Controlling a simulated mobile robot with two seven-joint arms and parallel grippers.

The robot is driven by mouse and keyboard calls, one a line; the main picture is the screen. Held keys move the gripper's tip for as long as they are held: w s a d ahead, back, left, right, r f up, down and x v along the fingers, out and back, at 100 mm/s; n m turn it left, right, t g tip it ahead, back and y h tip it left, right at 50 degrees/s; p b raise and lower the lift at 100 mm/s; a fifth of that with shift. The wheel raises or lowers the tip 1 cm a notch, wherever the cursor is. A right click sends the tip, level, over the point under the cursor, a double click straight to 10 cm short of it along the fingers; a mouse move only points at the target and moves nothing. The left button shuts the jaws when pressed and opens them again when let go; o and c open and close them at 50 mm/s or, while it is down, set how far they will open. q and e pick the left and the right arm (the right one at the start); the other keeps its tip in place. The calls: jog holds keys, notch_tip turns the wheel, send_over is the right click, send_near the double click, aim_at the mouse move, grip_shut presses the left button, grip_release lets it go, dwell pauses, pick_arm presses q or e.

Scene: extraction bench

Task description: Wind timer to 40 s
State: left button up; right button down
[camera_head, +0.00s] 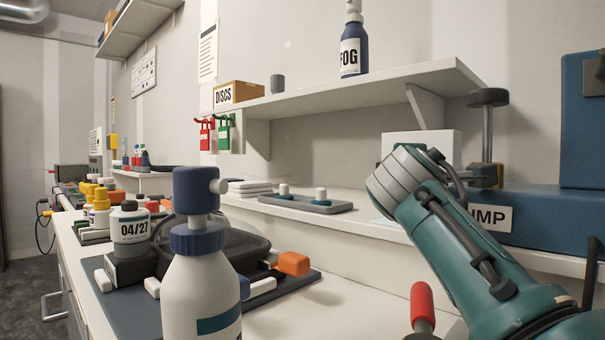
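I cannot make out a timer, a dial or a seconds scale anywhere in the head view. A small plain grey cylinder (277,84) stands on the upper shelf beside the DISCS box (238,93), but no markings show on it. A teal jointed body with grey bands at its end leans in from the lower right; I cannot tell whether it is my own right arm. No gripper fingers show on it. My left gripper is not in view either.
A white bottle with a blue cap (199,285) stands close in front, hiding part of the bench. A jar marked 04/27 (130,228) and a dark mat (125,300) are behind it. A red-handled tool (422,305) is low at right. Bare bench (345,305) lies between.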

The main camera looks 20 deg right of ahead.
jog(key=shift+c, duration=2.1)
grip_release()
